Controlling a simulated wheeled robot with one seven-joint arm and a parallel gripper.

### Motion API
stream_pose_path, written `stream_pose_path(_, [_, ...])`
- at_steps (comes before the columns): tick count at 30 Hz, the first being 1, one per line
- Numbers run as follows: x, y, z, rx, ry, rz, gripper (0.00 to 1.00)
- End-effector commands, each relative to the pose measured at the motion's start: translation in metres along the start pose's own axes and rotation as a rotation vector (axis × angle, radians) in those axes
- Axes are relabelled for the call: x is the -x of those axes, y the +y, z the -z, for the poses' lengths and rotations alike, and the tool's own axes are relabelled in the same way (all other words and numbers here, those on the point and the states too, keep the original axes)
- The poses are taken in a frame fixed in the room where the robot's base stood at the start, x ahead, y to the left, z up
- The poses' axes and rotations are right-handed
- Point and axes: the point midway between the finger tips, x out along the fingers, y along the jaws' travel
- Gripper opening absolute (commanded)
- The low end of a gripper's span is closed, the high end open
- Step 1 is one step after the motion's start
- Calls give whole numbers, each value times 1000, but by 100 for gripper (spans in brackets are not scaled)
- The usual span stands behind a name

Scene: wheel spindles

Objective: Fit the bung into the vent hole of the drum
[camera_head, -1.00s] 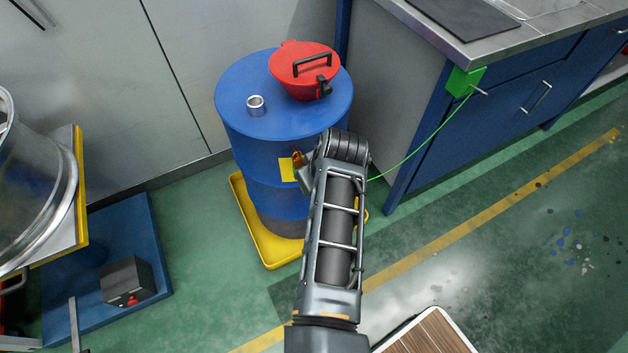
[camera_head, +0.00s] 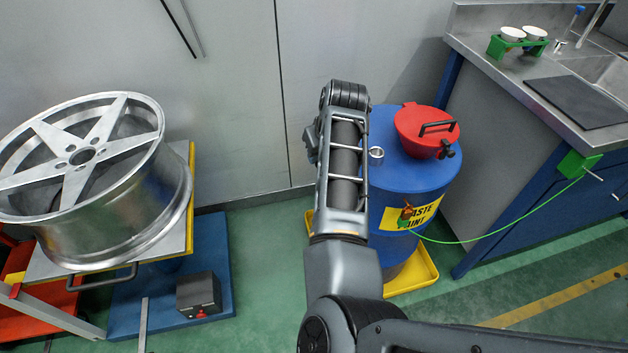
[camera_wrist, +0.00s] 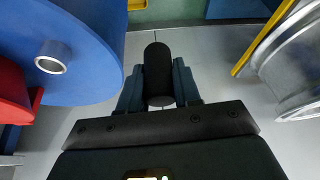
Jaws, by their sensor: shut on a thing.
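My gripper (camera_wrist: 157,82) is shut on a dark, rounded cylinder, the bung (camera_wrist: 157,62), which sticks out between the two fingers in the wrist view. In the head view my arm hides most of the gripper and the bung. The blue drum (camera_head: 400,183) stands right of my arm, with a "waste paint" label. The vent hole is a short metal collar (camera_head: 376,155) on its top, close to my arm; it shows open and empty at the left of the wrist view (camera_wrist: 50,57). The bung is apart from the drum, off to its side.
A red lidded funnel (camera_head: 425,125) sits on the drum top beside the collar. A green cord (camera_head: 500,233) runs from the drum to the bench (camera_head: 530,110). A yellow tray (camera_head: 415,275) lies under the drum. A metal wheel (camera_head: 85,170) rests on a stand at left.

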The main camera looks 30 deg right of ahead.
Motion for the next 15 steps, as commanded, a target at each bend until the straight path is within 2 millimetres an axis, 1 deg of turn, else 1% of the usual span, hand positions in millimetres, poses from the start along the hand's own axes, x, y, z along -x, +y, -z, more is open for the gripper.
stream_pose_path(1, [6,13,10,-12,0,-10,0])
stream_pose_path(6, [19,44,34,-40,2,-30,0])
stream_pose_path(10, [26,70,46,-64,1,-46,0])
stream_pose_path(15, [33,106,52,-95,-1,-66,0])
